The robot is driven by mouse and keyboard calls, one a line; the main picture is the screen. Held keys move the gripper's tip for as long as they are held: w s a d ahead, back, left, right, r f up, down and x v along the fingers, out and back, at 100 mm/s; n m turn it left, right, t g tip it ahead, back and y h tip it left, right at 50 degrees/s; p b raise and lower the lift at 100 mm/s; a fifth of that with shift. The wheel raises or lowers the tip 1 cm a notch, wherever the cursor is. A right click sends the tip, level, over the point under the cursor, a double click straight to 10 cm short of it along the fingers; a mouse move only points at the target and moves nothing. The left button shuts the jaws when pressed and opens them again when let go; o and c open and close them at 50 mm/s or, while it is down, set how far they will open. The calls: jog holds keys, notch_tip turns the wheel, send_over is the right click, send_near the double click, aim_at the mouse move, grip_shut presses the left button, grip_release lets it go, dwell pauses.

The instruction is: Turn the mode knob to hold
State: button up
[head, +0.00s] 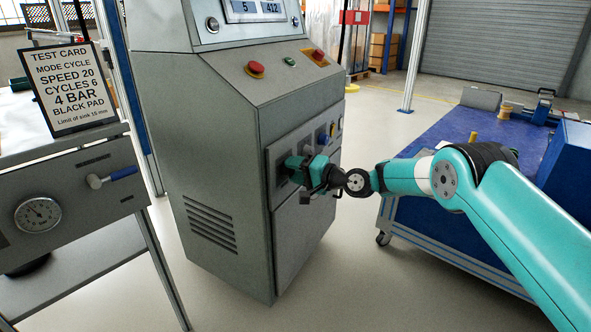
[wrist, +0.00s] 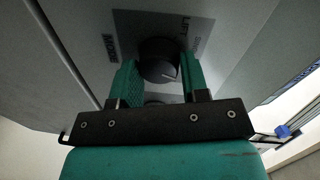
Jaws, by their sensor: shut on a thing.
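In the wrist view a dark round knob (wrist: 158,50) with a pale pointer line sits on a grey label plate (wrist: 130,22). The pointer line slants across the knob's lower right. My gripper (wrist: 160,68) has its two green fingers on either side of the knob, shut on it. In the head view my gripper (head: 301,168) is at the right-hand face of the grey machine cabinet (head: 215,160), and it hides the knob there.
A test card (head: 65,88) at the left reads MODE CYCLE, SPEED 20. Red buttons (head: 255,69) and a display (head: 255,9) are above on the cabinet. More controls (head: 323,138) sit beside my gripper on the panel. A blue-topped cart (head: 450,130) stands right, behind my arm.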

jog(key=shift+d, duration=0.1)
dwell(0.3)
jog(key=o, duration=0.9)
jog(key=p+v, duration=0.3)
jog(key=v, duration=1.4)
jog(key=shift+d+p, duration=0.15)
jog(key=shift+p, duration=0.25)
